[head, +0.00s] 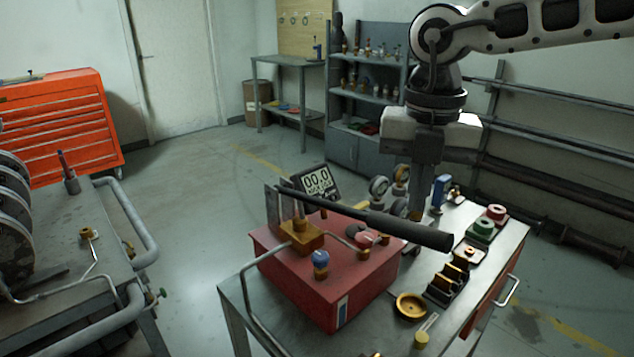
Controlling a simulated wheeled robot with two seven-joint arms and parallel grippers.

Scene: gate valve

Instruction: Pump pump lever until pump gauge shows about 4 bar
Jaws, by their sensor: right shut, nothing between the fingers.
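The red pump box (330,295) stands on the metal bench. Its dark pump lever (405,227) runs from the brass block out to the right, ending in a thick black grip, tilted slightly down toward the right. My right gripper (420,205) points down just behind the lever grip, shut and empty. Its fingertips are partly hidden by the lever, and I cannot tell whether they touch it. My left gripper is not in view.
Round gauges (379,187), a green and a red roll (483,229), a black holder with brass parts (450,282) and a brass dish (411,306) crowd the bench's right side. A cart with a tubular rail (134,232) stands left. Open floor lies between.

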